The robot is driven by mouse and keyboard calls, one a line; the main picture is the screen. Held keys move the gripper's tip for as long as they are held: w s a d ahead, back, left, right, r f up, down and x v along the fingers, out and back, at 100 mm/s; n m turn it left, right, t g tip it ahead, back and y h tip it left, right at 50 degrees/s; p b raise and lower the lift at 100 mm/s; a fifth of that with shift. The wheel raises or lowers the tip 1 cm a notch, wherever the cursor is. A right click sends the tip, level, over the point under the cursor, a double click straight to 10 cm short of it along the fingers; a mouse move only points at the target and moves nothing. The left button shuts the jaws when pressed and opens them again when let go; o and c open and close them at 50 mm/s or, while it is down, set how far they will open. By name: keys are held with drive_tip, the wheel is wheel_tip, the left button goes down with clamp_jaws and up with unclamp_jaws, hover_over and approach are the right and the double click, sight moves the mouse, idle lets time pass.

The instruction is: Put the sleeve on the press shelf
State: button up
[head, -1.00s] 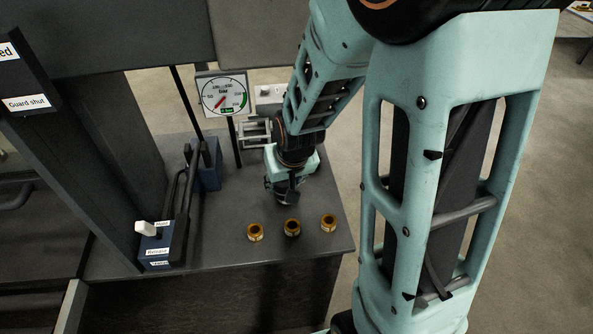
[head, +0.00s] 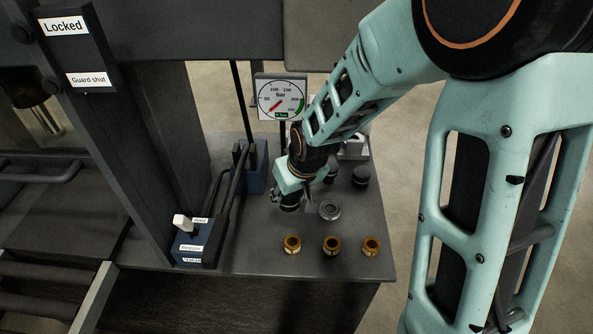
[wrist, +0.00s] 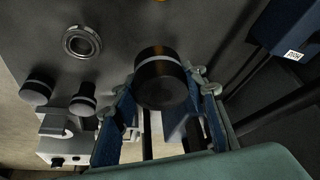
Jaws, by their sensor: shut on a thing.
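My gripper (head: 289,205) is over the dark press shelf (head: 240,240), left of a grey metal ring (head: 330,210). In the wrist view, my gripper (wrist: 166,95) is shut on a black cylinder (wrist: 158,82) with a grey band and a brownish rim. This may be the sleeve; I cannot tell for sure. Its far end is hidden, and I cannot tell whether it touches the shelf. Three bronze bushes stand in a row near the front edge: left (head: 292,244), middle (head: 331,244) and right (head: 371,246).
Two black knob-like pieces (wrist: 37,90) (wrist: 83,100) stand behind the ring. A pressure gauge (head: 281,98) stands at the back. A blue valve block (head: 196,245) with a white lever and the press frame (head: 160,150) are left. Shelf between block and bushes is clear.

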drive_tip(key=w+f+b, duration=0.1)
drive_tip(key=f, duration=0.1)
drive_tip(key=w+f, duration=0.2)
drive_tip(key=w+d+f+b, duration=0.1)
drive_tip(key=shift+w+d+f+b, duration=0.1)
drive_tip(key=shift+w+f+b, duration=0.15)
drive_tip(key=shift+f+b, duration=0.15)
drive_tip(key=shift+w+f+b, duration=0.15)
drive_tip(key=shift+f+b, duration=0.9)
drive_tip(key=shift+f, duration=0.5)
drive_tip(key=shift+f, duration=0.2)
drive_tip(key=o, duration=1.5)
drive_tip(key=shift+r, duration=0.1)
drive_tip(key=shift+s+d+r, duration=0.1)
drive_tip(key=shift+s+r, duration=0.1)
drive_tip(key=shift+r, duration=0.35)
drive_tip(key=p+v, duration=0.2)
drive_tip(key=v, duration=0.9)
